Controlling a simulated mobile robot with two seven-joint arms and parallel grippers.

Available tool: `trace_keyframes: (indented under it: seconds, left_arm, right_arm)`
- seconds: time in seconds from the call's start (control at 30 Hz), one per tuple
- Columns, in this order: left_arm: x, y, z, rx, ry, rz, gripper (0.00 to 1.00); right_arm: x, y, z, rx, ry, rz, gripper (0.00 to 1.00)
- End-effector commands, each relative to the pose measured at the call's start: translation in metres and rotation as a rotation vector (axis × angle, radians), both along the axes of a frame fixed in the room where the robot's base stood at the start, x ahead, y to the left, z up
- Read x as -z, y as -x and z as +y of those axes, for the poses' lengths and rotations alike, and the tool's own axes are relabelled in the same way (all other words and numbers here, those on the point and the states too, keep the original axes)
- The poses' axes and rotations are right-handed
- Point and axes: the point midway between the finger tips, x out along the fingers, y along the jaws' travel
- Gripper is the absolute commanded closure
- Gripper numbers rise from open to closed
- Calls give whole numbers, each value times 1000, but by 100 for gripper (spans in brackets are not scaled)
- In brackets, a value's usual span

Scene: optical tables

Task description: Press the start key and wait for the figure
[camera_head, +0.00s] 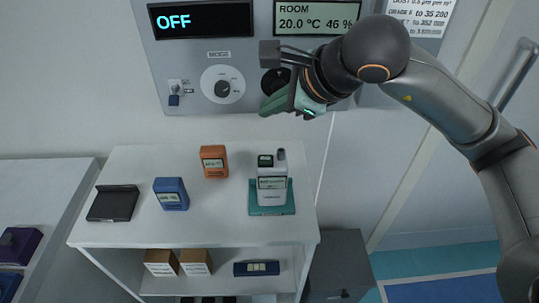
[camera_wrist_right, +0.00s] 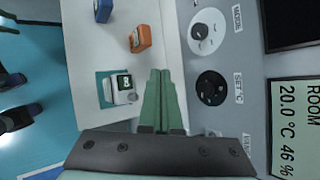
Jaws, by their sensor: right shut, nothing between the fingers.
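A white handheld instrument (camera_head: 272,185) with a small dark screen stands on a teal mat (camera_head: 284,210) at the table's right. It also shows in the right wrist view (camera_wrist_right: 123,90), on its teal mat (camera_wrist_right: 103,78). I cannot make out a start key or a figure on it. My right gripper (camera_head: 266,112) is above and behind the instrument, in front of the wall panel, apart from the instrument. Its green fingers (camera_wrist_right: 160,76) are shut and empty, and point toward the white table. My left gripper is not in view.
The wall panel (camera_head: 190,70) has a display reading OFF (camera_head: 173,21), dials and a ROOM display (camera_head: 313,18) reading 20.0 °C 46 %. An orange device (camera_head: 214,162), a blue device (camera_head: 171,194) and a black tray (camera_head: 113,204) stand on the white table (camera_head: 230,228). Boxes lie on the shelf below.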

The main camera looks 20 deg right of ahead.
Motion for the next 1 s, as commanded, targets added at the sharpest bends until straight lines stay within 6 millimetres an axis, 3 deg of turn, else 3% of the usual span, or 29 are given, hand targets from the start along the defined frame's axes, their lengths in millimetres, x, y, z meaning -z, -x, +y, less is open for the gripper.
trace_keyframes:
  seconds: [0.47,0.87,1.0]
  left_arm:
    - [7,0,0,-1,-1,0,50]
    - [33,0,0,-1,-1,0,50]
    - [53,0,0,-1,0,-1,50]
  right_arm:
    - [12,0,0,2,-1,3,100]
    - [66,1,0,2,-2,5,100]
    - [83,0,0,2,-2,2,100]
